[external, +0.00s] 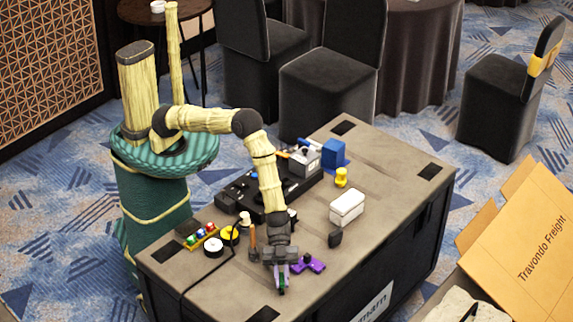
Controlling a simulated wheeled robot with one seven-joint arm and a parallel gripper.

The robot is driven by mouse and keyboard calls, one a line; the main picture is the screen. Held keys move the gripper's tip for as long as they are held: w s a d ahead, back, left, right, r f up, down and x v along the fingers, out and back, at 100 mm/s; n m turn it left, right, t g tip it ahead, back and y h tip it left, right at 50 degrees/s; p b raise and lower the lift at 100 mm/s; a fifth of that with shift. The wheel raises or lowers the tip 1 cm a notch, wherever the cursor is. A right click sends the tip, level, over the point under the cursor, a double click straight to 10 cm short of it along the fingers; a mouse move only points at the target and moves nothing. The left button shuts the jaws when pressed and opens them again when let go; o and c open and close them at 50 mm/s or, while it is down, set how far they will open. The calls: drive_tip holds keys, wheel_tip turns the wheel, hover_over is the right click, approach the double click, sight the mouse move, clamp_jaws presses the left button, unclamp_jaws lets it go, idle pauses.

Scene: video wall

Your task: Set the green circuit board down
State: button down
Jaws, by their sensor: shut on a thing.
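My gripper (281,272) points down over the near part of the case top in the external view. It is shut on the green circuit board (282,283), of which only a thin green edge shows between the fingers. The gripper hides the rest of the board. I cannot tell whether the board touches the case top (385,180) or is a little above it.
A purple piece (312,265) lies just right of my gripper. Bare top lies right.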

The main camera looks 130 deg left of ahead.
drive_tip(key=c, duration=1.4)
unclamp_jaws()
drive_tip(key=shift+f, duration=0.1)
drive_tip(key=shift+a+r, duration=0.1)
drive_tip(key=shift+r, duration=0.1)
drive_tip(key=v, duration=1.2)
